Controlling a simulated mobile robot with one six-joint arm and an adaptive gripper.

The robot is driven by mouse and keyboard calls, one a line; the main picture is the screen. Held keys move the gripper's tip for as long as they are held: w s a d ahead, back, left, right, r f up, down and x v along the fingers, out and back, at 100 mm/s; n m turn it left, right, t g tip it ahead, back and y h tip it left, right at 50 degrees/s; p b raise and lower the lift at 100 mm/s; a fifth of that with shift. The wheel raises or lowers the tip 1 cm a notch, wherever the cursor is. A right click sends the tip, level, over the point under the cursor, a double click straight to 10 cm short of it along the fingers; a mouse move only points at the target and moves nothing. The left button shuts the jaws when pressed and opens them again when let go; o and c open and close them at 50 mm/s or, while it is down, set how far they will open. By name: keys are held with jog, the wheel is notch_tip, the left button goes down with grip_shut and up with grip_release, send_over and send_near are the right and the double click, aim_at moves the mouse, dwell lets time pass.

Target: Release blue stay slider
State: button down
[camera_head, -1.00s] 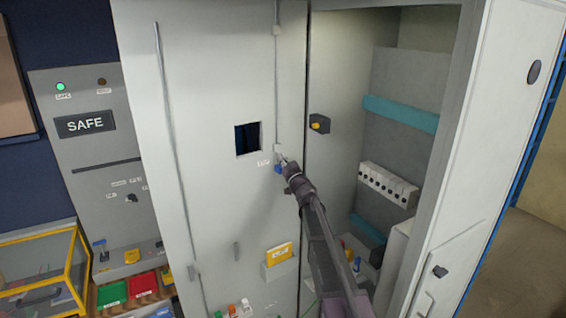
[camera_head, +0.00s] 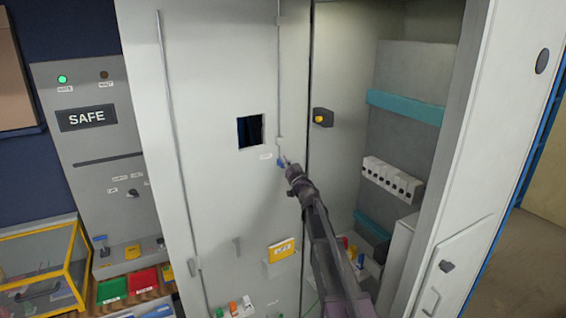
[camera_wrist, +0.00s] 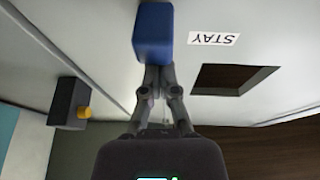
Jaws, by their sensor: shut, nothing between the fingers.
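The blue stay slider (camera_wrist: 154,32) is a small blue block on the pale cabinet door, beside a label reading STAY (camera_wrist: 214,39) in the wrist view. My gripper (camera_head: 287,162) is shut and empty. In the wrist view its fingertips (camera_wrist: 158,70) are at the near edge of the blue block; I cannot tell whether they touch it.
A square window (camera_head: 250,131) is cut in the door panel (camera_head: 205,90). The open cabinet bay holds a black block with a yellow knob (camera_head: 321,118) and a row of white switches (camera_head: 391,180). A SAFE panel (camera_head: 87,117) stands at the left.

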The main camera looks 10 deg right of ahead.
notch_tip(320, 180, down, 4)
jog(key=b, duration=0.3)
jog(key=shift+r+b, duration=0.2)
jog(key=shift+b, duration=0.1)
jog(key=shift+r, duration=0.15)
notch_tip(320, 180, up, 4)
jog(key=p, duration=0.4)
jog(key=shift+a, duration=0.1)
jog(key=b+v, duration=0.3)
jog(key=v, duration=0.7)
